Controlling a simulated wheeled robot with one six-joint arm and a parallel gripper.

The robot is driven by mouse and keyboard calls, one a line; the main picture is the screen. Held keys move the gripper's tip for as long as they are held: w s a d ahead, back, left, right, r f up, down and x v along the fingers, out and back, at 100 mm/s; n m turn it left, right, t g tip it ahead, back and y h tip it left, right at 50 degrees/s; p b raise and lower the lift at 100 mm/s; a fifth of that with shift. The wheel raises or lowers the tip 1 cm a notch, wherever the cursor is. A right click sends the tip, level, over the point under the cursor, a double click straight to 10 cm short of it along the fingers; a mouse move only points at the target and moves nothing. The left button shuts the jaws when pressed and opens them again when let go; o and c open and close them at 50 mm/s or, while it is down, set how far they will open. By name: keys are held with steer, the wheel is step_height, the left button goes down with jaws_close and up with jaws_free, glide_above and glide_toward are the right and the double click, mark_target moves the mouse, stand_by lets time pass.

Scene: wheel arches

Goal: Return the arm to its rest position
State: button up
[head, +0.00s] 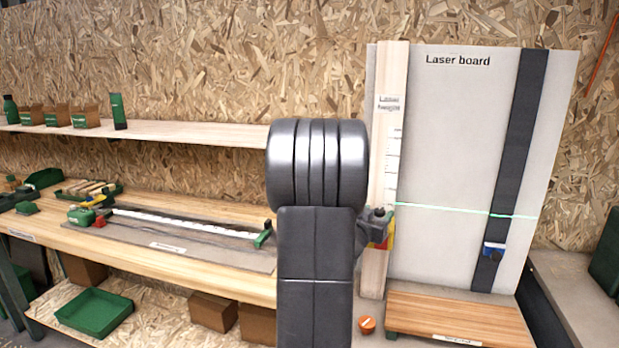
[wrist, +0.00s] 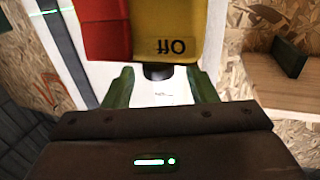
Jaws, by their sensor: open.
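My gripper (wrist: 161,75) shows in the wrist view with its two green fingers apart and nothing seen held between them. A red (wrist: 103,28) and yellow (wrist: 168,30) block marked "Off" is just beyond the fingertips; I cannot tell whether they touch it. In the head view my arm (head: 316,250) fills the middle, and the gripper's fingers are hidden behind it. A sliver of the block (head: 390,236) shows at the arm's right edge, by the wooden post (head: 373,275). A green laser line (head: 450,211) crosses the board from there.
The laser board (head: 460,130) stands behind, with a dark strip and a blue slider (head: 493,249). A wooden step (head: 460,318) is below. At left are a workbench (head: 50,230), a shelf (head: 190,131) and a green tray (head: 94,312). A small orange object (head: 367,324) sits low.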

steer(key=v, duration=0.6)
steer(key=shift+s+b, duration=0.25)
steer(key=shift+b, duration=0.05)
steer(key=shift+a, duration=0.1)
